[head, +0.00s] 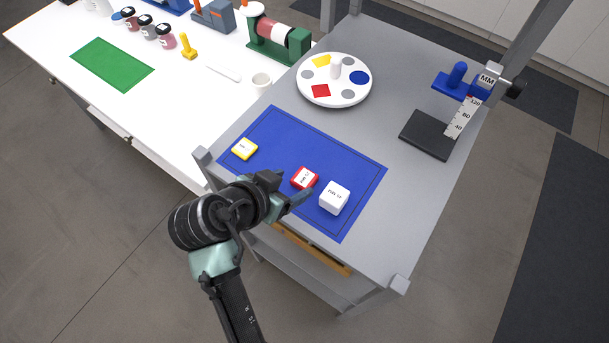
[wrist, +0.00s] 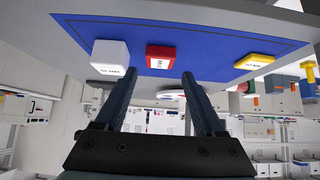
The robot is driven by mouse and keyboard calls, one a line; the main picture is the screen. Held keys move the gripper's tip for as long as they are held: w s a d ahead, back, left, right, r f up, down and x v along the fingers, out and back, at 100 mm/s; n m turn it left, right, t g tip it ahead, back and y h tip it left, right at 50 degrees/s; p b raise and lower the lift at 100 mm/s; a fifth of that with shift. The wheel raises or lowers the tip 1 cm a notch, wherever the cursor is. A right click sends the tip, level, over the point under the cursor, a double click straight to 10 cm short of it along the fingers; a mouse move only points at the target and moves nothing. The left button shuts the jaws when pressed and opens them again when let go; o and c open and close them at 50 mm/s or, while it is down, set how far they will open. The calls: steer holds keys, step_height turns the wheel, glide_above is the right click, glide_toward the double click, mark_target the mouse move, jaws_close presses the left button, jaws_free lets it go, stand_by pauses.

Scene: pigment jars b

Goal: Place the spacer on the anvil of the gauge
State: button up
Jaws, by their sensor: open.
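Three labelled blocks that look like spacers lie apart on the blue mat (head: 275,150): a thin yellow one (head: 244,149), a red one (head: 305,178) and a taller white one (head: 334,197). The labels are too small to read surely. The gauge (head: 462,115) stands at the table's right side, with a dark flat anvil (head: 427,134), an upright scale and a raised blue slider (head: 456,82). The anvil is bare. My gripper (wrist: 160,78) is open and empty at the mat's near edge. In the wrist view the red block (wrist: 160,57) shows just beyond and between the fingertips.
A round white tray (head: 334,96) with coloured patches stands behind the mat. A white table (head: 190,110) with jars, a green mat (head: 112,64) and a green-framed device (head: 278,38) adjoins at left. Grey tabletop between mat and gauge is clear. A post rises by the gauge.

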mark_target(305, 177)
steer(key=shift+p+x, duration=0.7)
steer(key=shift+x, duration=1.95)
steer(key=shift+c, duration=0.2)
steer(key=shift+r, duration=0.1)
jaws_close()
